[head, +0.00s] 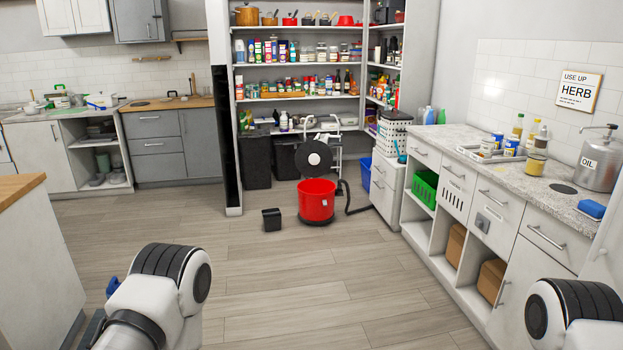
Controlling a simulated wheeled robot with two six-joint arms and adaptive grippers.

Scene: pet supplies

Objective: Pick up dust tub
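A red tub (316,205), which looks like the dust tub, stands upright on the floor in the middle distance, in front of the pantry shelves. Its top is open and it sits on a dark base. A round black lid or motor head (314,158) shows just above and behind it; I cannot tell whether they touch. A dark hose (356,208) curves down to the floor at its right. White and black links of both my arms show at the bottom left and bottom right, far from the tub. Neither gripper's fingers are in the picture.
A small black bin (271,220) stands on the floor just left of the tub. A white cabinet run with a stone counter (478,160) lines the right side. A wood-topped island (22,188) is at the left. The wooden floor (270,280) between is clear.

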